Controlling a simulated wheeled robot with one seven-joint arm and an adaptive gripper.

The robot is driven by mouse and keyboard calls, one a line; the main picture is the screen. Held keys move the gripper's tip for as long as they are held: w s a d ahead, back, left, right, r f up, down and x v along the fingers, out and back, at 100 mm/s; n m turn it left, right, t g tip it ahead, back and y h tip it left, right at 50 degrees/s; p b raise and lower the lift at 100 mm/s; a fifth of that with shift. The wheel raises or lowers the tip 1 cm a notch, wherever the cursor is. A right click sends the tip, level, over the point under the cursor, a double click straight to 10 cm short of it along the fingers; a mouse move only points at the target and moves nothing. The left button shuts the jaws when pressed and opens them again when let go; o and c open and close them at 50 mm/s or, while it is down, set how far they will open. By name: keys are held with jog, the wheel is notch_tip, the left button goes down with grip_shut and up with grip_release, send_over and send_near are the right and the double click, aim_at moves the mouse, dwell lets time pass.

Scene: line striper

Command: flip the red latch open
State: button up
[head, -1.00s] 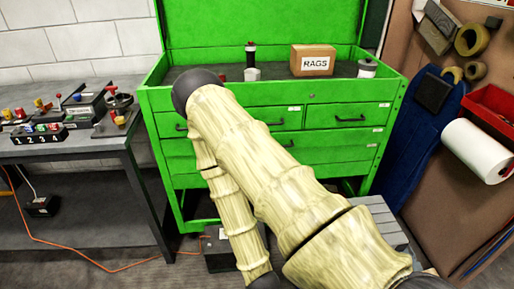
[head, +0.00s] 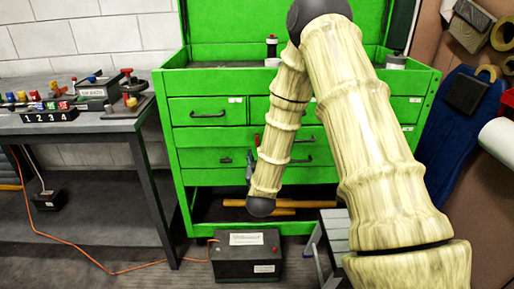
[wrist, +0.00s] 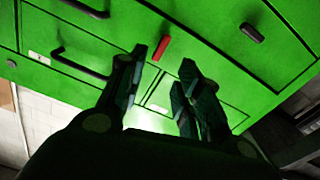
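The red latch (wrist: 163,48) is a small upright red bar on the green front of the tool cabinet. In the wrist view it shows between and just beyond the fingertips of my gripper (wrist: 163,60), nearer the left one. My gripper is open and holds nothing. I cannot tell whether a fingertip touches the latch. In the head view only a small red sliver of the latch (head: 257,140) shows beside my forearm, which hides most of my gripper. A grey fingertip shows just left of the forearm.
The green cabinet (head: 205,158) has several drawers with dark handles. A black box (head: 246,262) stands on the floor before it, with a grey step (head: 338,232) to its right. A workbench (head: 92,126) with switches stands left, an orange cable below.

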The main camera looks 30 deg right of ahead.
aim_at(257, 141)
jog(key=x, duration=1)
jog(key=shift+w, duration=0.1)
